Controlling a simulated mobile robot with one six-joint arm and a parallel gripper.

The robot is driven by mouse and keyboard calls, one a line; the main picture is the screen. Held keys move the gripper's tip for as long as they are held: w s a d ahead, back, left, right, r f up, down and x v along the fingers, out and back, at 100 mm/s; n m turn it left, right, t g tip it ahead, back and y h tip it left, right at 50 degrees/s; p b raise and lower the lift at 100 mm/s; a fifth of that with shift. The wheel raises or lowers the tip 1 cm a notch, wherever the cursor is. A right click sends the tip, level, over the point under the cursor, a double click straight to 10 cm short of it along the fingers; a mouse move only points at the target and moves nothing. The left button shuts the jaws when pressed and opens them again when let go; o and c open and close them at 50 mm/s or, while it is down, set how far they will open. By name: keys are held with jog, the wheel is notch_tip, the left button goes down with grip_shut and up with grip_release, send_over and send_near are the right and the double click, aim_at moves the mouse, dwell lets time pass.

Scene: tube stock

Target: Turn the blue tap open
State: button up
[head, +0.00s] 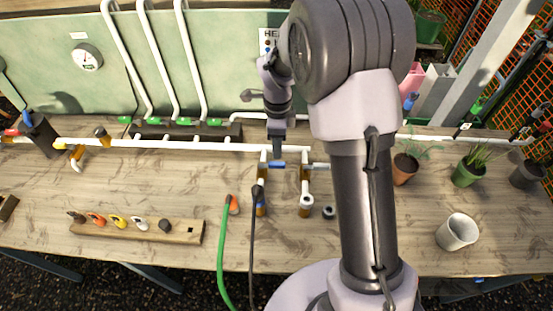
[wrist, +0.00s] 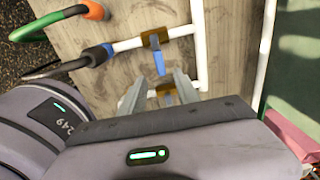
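The blue tap handle (head: 277,164) is a small flat lever by the upright white pipe in the middle of the bench. In the wrist view the handle (wrist: 158,62) hangs from a brown fitting (wrist: 151,40) on a white pipe. My gripper (head: 277,153) points down over the handle in the head view. In the wrist view my gripper (wrist: 160,78) has its two fingers apart, with the handle just beyond the tips, roughly in line with the gap. Contact cannot be told.
A black hose (head: 253,235) and a green hose (head: 222,250) lie left of the tap. A wooden rack (head: 190,232) with coloured fittings is at the left front. A white cup (head: 457,232) and potted plants (head: 468,174) stand right. A white pipe (head: 200,145) runs along the back.

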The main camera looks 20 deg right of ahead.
aim_at(277, 163)
notch_tip(277, 163, down, 8)
jog(key=shift+f+b, duration=0.1)
jog(key=shift+b, duration=0.5)
grip_shut()
dwell(1.0)
